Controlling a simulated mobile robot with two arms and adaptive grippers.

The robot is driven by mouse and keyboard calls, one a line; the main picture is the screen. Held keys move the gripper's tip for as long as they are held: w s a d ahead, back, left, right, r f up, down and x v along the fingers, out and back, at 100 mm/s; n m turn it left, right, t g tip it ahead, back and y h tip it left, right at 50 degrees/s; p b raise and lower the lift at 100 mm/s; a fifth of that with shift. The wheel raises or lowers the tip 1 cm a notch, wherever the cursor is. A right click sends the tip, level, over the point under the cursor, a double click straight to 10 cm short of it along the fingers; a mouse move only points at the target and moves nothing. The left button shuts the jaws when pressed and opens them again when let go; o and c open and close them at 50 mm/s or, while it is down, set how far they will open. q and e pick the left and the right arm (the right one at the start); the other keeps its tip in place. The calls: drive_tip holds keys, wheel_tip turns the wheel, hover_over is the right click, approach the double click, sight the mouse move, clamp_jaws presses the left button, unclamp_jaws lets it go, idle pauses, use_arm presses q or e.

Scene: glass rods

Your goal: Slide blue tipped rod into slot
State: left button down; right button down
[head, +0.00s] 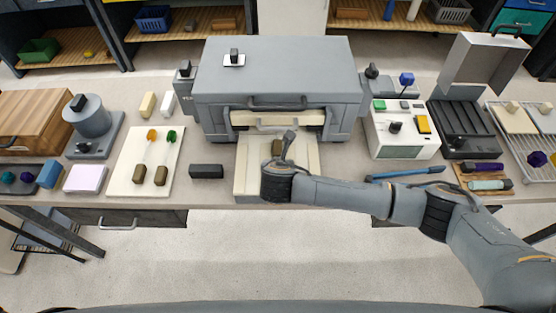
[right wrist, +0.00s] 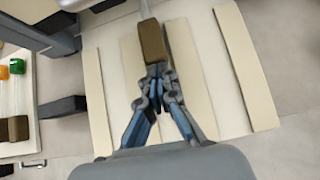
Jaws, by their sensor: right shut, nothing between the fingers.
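A rod's brown handle (head: 277,147) lies on the cream tray (head: 250,180) at the grey machine's opening (head: 278,118). In the right wrist view this handle (right wrist: 152,41) has a pale rod running away from it at the top. Its tip is out of sight, so I cannot see its colour. My right gripper (head: 289,136) is over the tray. In the right wrist view its fingers (right wrist: 156,72) are shut and empty, with the tips at the handle's near end; I cannot tell whether they touch it. My left gripper is not in view.
Left of the machine, a cream board (head: 122,173) bears an orange-tipped rod (head: 150,150) and a green-tipped rod (head: 166,152). A dark block (head: 206,171) stands between board and tray. A blue bar (head: 405,173) lies on the right near my arm.

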sight(278, 140)
drive_tip(key=w, duration=0.7)
drive_tip(key=shift+w+b, duration=0.3)
drive_tip(key=shift+s, duration=0.1)
